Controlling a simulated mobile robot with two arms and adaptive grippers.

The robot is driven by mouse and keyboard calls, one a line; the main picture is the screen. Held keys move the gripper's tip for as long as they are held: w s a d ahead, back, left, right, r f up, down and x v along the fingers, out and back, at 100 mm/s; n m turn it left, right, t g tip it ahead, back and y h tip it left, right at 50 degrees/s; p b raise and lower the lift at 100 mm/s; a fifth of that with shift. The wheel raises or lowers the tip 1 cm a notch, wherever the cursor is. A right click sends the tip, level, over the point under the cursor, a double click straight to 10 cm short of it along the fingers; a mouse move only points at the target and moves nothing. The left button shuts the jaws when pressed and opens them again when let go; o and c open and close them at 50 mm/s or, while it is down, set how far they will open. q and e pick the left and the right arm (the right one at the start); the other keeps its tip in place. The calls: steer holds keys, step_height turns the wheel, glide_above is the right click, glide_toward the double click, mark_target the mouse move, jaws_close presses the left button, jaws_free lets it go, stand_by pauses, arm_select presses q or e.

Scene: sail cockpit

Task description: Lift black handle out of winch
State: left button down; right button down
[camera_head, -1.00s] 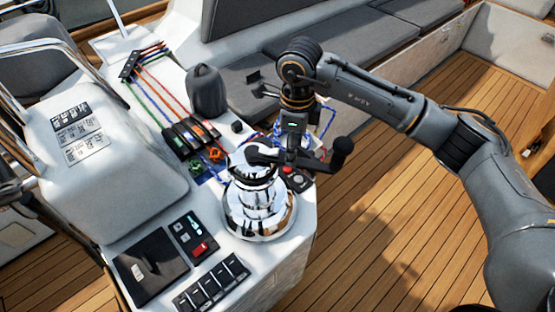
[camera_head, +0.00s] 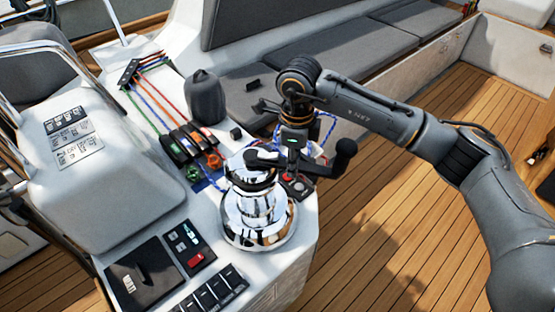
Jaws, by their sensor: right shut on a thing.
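The chrome winch (camera_head: 258,212) stands on the white console near the middle of the view. The black handle (camera_head: 325,167) reaches from the top of the winch to the right, with its knob upright at the outer end. My right gripper (camera_head: 294,160) comes down from above and is shut on the handle's arm between the winch and the knob. The handle's inner end is over the winch top; I cannot tell whether it is still seated in it. The fingertips are partly hidden by the handle and the gripper body. My left gripper is not in view.
The white console (camera_head: 290,262) carries switch panels (camera_head: 188,243), rope clutches (camera_head: 188,143) with coloured lines and a dark grey covered object (camera_head: 206,96). A blue rope hangs close behind my right gripper. Grey cushions (camera_head: 345,62) lie behind. Wooden deck (camera_head: 400,215) is open at right.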

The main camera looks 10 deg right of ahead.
steer(key=shift+r, duration=0.15)
steer(key=shift+r+p, duration=1.1)
steer(key=shift+r, duration=1.3)
